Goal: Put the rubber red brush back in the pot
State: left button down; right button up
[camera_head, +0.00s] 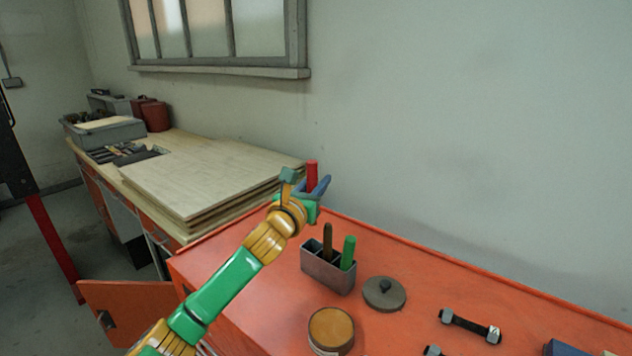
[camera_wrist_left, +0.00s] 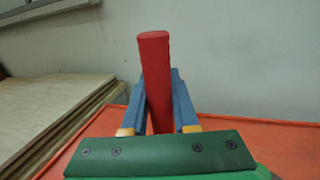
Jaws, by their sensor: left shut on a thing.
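The red brush (camera_head: 312,174) stands roughly upright, held between the fingers of my left gripper (camera_head: 305,187). In the left wrist view the red brush (camera_wrist_left: 156,80) rises between the two blue fingers of the left gripper (camera_wrist_left: 158,105), leaning slightly; its lower end is hidden. The grey metal pot (camera_head: 328,273) stands on the orange bench, to the right of and below the gripper in the head view. It holds a brown stick (camera_head: 327,240) and a green stick (camera_head: 348,252), both upright. The brush is apart from the pot. My right gripper is not in view.
On the orange bench top (camera_head: 420,262) are a round grey lid (camera_head: 384,293), a round tin (camera_head: 331,330) and a bolt (camera_head: 470,326). Stacked boards (camera_head: 210,175) lie on the bench at left. The wall (camera_head: 450,120) stands behind.

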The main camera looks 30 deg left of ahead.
pick_arm(q)
jog(key=shift+s+r, duration=0.1)
notch_tip(320, 180, down, 12)
jog(key=b, duration=0.6)
jog(key=shift+w+r, duration=0.2)
jog(key=shift+w, duration=0.05)
jog(key=shift+a, duration=0.1)
jog(key=c, duration=0.6)
grip_release()
